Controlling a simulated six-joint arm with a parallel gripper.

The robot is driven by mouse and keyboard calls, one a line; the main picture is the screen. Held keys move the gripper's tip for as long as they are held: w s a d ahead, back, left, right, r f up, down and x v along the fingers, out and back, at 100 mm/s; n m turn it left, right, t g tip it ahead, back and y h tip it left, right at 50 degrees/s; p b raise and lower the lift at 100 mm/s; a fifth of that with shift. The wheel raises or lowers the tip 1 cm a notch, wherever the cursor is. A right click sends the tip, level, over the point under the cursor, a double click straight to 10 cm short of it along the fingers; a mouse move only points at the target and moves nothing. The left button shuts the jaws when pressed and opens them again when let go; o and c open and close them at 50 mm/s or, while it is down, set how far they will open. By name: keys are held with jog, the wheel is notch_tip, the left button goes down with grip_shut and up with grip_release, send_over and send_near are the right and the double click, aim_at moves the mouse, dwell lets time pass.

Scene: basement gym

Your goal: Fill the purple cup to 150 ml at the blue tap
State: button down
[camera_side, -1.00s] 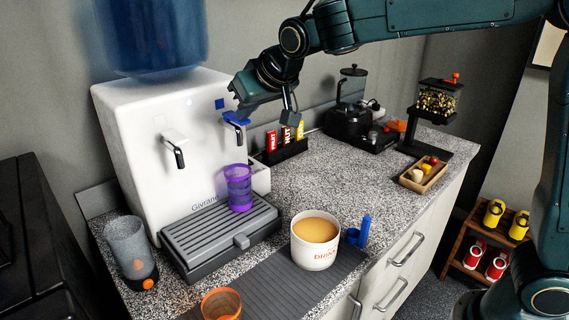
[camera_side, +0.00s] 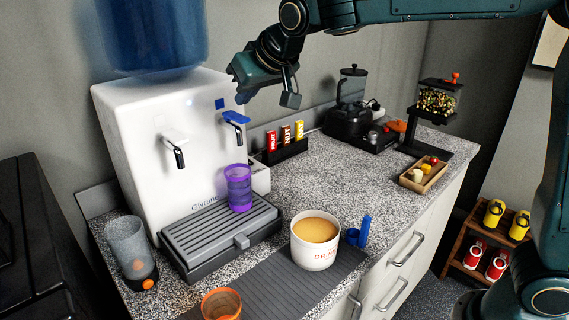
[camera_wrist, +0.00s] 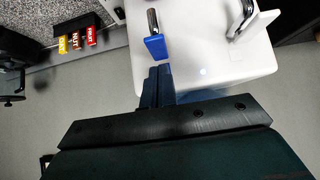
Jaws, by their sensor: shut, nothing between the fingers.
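The purple cup (camera_side: 238,188) is see-through and stands upright on the drip tray (camera_side: 199,238) below the blue tap (camera_side: 236,117). I cannot tell the water level in it. The blue tap's lever also shows in the wrist view (camera_wrist: 155,47). The white dispenser (camera_side: 140,130) has a second tap with a white lever (camera_side: 174,138) to the left. My gripper (camera_side: 238,88) is shut and empty, above the blue tap and apart from it. In the wrist view my gripper's fingers (camera_wrist: 158,84) point towards the blue lever. The cup is not in the wrist view.
A mug of brown drink (camera_side: 316,240) stands on the counter mat (camera_side: 275,285), with an orange cup (camera_side: 221,304) at its front. A grey tumbler (camera_side: 130,250) stands left of the tray. Snack bars (camera_side: 285,140) stand in a black holder behind. The counter's right middle is clear.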

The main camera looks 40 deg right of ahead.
jog(key=w+r+v, duration=0.1)
jog(key=v, duration=1)
jog(key=shift+s+r, duration=0.15)
jog(key=shift+d, duration=0.1)
jog(key=s+d+f+g, duration=0.2)
jog(key=s+d+f, duration=0.4)
jog(key=s+d, duration=0.55)
jog(key=s+d+f+g, duration=0.1)
jog(key=s+f, duration=1)
jog(key=s, duration=0.4)
jog(key=shift+s+d+f, duration=0.15)
jog(key=shift+s+f, duration=0.15)
jog(key=shift+f, duration=0.05)
jog(key=shift+w+r, duration=0.1)
jog(key=shift+w, duration=0.05)
